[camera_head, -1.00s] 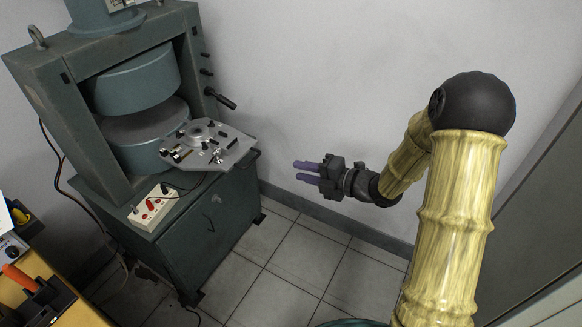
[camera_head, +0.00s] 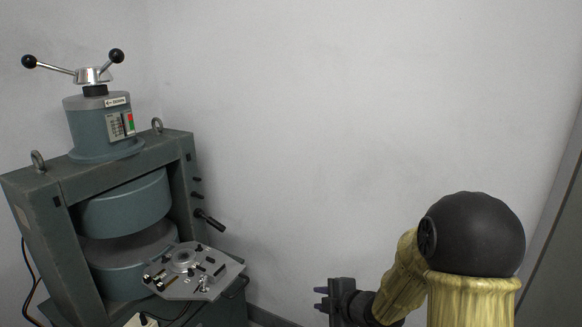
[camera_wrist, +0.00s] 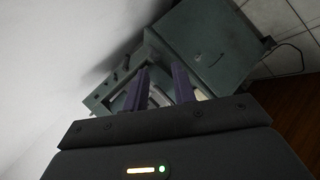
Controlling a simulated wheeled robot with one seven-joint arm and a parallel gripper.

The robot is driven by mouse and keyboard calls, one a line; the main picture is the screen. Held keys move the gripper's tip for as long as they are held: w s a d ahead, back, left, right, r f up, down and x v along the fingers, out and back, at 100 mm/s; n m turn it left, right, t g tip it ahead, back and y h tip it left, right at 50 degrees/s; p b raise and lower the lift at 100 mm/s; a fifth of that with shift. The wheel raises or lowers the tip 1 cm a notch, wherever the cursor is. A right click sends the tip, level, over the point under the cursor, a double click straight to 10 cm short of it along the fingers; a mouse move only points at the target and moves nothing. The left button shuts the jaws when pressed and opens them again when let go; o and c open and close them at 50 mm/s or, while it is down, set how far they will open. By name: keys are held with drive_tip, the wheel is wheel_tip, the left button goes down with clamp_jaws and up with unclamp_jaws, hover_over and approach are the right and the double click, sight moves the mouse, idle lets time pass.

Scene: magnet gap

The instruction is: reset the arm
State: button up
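My gripper (camera_head: 322,298) shows at the bottom of the head view, in front of the bare wall and to the right of the green magnet machine (camera_head: 35,200). Its two purple fingers also show in the wrist view (camera_wrist: 163,82), spread apart with nothing between them. In the wrist view the machine (camera_wrist: 205,45) lies beyond the fingers, tilted in the picture. My gripper is apart from the machine and its metal plate (camera_head: 205,290).
The machine carries a top handle with two black knobs (camera_head: 95,74) and a black side lever (camera_head: 210,220). A grey panel (camera_head: 550,250) stands at the far right. The wall (camera_head: 350,120) between is clear.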

drive_tip(key=s+d+m+g+h, duration=0.3)
drive_tip(key=s+d+m, duration=0.1)
drive_tip(key=s+m, duration=0.6)
drive_tip(key=s+d+m+g+h, duration=0.3)
drive_tip(key=s+d+m+h, duration=0.1)
drive_tip(key=s+m, duration=0.55)
wheel_tip(320, 180, up, 29)
drive_tip(key=m+p, duration=0.1)
drive_tip(key=p, duration=2.7)
drive_tip(key=shift+s+a+r+g, duration=0.15)
drive_tip(key=shift+s+a+g, duration=0.1)
drive_tip(key=shift+g, duration=0.15)
drive_tip(key=shift+m, duration=0.25)
drive_tip(key=shift+a, duration=0.1)
